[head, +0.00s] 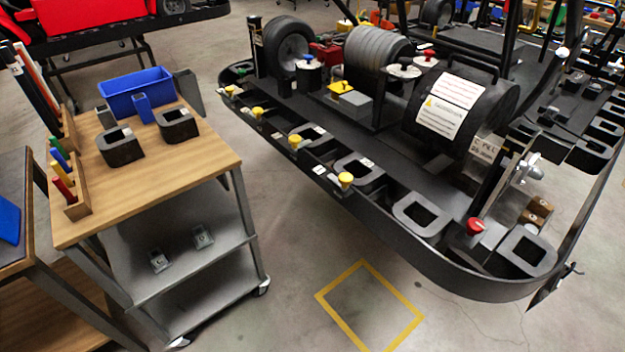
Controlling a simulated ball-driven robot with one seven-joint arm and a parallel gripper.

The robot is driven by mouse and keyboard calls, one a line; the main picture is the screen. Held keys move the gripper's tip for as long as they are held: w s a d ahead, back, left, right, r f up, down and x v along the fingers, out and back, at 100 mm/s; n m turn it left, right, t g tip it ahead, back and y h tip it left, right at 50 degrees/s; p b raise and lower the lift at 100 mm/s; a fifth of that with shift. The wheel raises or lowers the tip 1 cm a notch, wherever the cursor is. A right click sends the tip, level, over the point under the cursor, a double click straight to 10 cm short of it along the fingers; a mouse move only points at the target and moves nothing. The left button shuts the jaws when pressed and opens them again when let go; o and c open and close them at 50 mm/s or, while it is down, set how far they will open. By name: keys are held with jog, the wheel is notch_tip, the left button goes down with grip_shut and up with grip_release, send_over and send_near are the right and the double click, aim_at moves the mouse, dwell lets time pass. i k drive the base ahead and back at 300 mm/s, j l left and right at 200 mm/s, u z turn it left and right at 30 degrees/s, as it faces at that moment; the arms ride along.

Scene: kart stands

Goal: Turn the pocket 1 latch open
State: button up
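A dark kart frame (400,232) fills the middle and right, with a row of open pockets along its near edge. Yellow latch knobs stand along this edge: one at the far left end (229,90), one beside it (257,112), one near the middle (295,142) and one further right (345,180). A red knob (475,226) stands near the right end, between two block-shaped pockets. The small pocket labels are too small to read, so I cannot tell which latch is pocket 1 or how it is turned. My gripper is not in view.
A wooden-topped cart (190,160) stands left, carrying a blue bin (135,92), two black hollow blocks and coloured-handled tools. A yellow square (370,305) marks the floor between cart and kart, where the floor is clear. Wheels and a labelled black drum (460,108) sit on the kart.

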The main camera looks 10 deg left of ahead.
aim_at(344, 178)
jog(key=i+u, duration=0.2)
jog(key=u, duration=0.25)
jog(key=i+u, duration=0.25)
jog(key=u, duration=0.2)
